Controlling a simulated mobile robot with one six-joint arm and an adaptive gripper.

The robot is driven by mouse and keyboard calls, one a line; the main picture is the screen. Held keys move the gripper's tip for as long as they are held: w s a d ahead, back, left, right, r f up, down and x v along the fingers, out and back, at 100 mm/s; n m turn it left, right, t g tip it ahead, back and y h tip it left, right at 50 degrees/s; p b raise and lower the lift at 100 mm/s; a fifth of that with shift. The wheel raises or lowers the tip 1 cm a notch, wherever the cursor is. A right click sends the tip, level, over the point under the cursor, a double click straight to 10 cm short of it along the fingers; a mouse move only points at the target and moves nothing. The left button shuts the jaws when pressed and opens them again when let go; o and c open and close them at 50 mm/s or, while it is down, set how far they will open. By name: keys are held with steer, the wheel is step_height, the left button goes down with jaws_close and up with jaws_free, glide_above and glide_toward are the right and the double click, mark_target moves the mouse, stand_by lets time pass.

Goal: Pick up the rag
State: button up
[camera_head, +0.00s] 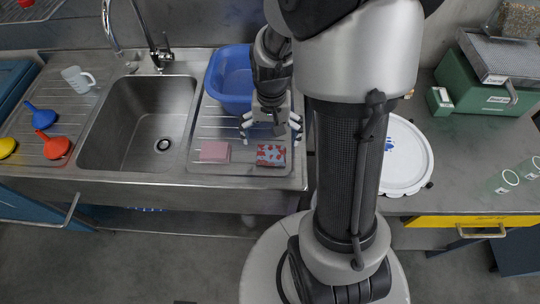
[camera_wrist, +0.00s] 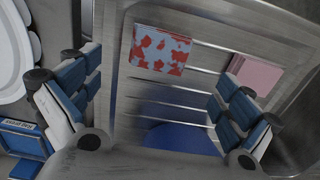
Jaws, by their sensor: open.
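The rag (camera_head: 271,155), a folded cloth patterned red and light blue, lies flat on the ribbed steel drainboard near its front right corner. It also shows in the wrist view (camera_wrist: 160,50), at the top centre and uncovered. My gripper (camera_head: 271,131) is open and empty, fingers pointing down, just behind the rag in the head view. In the wrist view the fingers of my gripper (camera_wrist: 155,80) stand wide apart on either side, and the rag lies beyond them, toward the top of the picture. I see no contact with it.
A pink folded cloth or sponge (camera_head: 214,151) lies just left of the rag. A blue basin (camera_head: 229,75) stands behind on the drainboard. The sink basin (camera_head: 135,120) is to the left. A round white lid (camera_head: 415,160) lies on the right counter, beyond my arm.

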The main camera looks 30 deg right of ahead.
mark_target(271, 154)
step_height(271, 154, down, 8)
steer(key=b, duration=0.3)
steer(key=shift+s+a, duration=0.1)
steer(key=shift+c, duration=0.5)
steer(key=c, duration=1)
